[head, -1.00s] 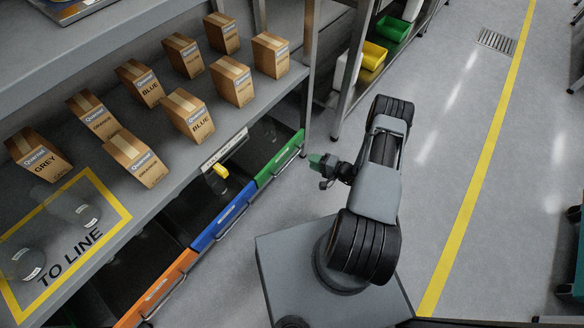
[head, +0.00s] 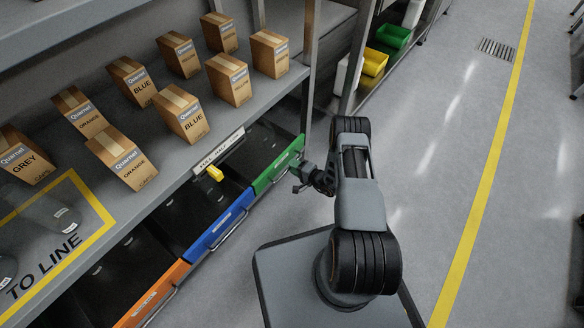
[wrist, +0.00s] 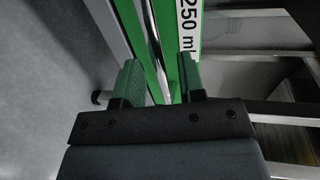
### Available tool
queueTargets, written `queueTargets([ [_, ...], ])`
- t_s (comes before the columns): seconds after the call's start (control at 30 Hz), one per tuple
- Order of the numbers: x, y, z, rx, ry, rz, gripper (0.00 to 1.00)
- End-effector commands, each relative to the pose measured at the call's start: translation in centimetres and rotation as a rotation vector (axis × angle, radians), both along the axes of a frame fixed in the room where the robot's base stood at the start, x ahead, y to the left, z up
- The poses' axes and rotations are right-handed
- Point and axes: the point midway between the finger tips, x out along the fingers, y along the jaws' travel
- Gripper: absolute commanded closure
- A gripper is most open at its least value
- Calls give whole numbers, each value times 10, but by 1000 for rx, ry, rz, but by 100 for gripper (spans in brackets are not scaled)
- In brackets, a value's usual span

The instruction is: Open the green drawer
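The green drawer (head: 277,166) is the far end of a row of drawers under the shelf in the head view. Its front lines up with the blue drawer front. My gripper (head: 296,180) is at the outer side of the green front, close to its bar handle. In the wrist view my gripper (wrist: 158,72) has two green fingers standing apart. The metal handle bar (wrist: 153,40) runs between them, with a gap visible, in front of the green drawer front (wrist: 127,20). A white "250 ml" label (wrist: 189,25) is beside the right finger. Contact with the bar cannot be told.
The blue drawer (head: 222,222) and orange drawer (head: 155,292) continue the row toward the lower left. Boxes stand on the shelf above. A shelf post (head: 308,75) rises beyond the green drawer. The grey floor to the right, with a yellow line (head: 490,165), is clear.

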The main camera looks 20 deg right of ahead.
Motion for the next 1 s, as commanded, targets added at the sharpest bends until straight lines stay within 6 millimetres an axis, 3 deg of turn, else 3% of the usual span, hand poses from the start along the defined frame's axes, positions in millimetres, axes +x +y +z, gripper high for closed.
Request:
queueTargets([
  [0.2,12,9,-4,-1,-1,0,64],
  [0.57,14,10,-3,0,0,0,64],
  [0.93,14,10,-3,0,0,0,99],
  [1.0,14,10,-3,0,0,0,100],
])
